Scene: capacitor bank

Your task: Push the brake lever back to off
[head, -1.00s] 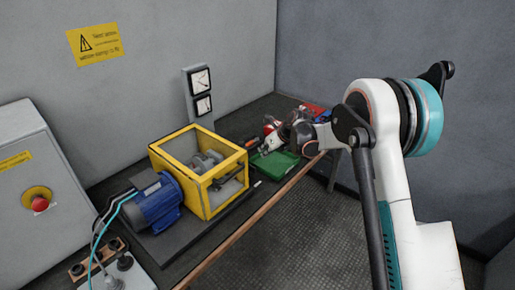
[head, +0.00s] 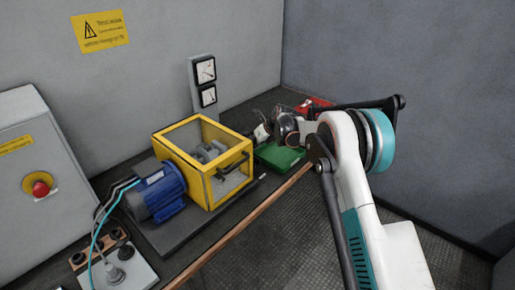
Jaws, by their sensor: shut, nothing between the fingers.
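My gripper (head: 263,133) is at the far end of the bench, just right of the yellow-framed guard box (head: 203,160) and over the green tray (head: 279,157). It is shut and looks empty. Its fingertips are small and partly lost against the dark bench. I cannot make out the brake lever for certain. A black bar handle (head: 235,164) shows on the front right side of the guard box, apart from my gripper. Grey rotating parts (head: 208,150) sit inside the box.
A blue motor (head: 156,193) joins the box on its left. A grey cabinet with a red stop button (head: 40,189) is at left. A red object (head: 312,105) lies behind my wrist. Floor in front is clear.

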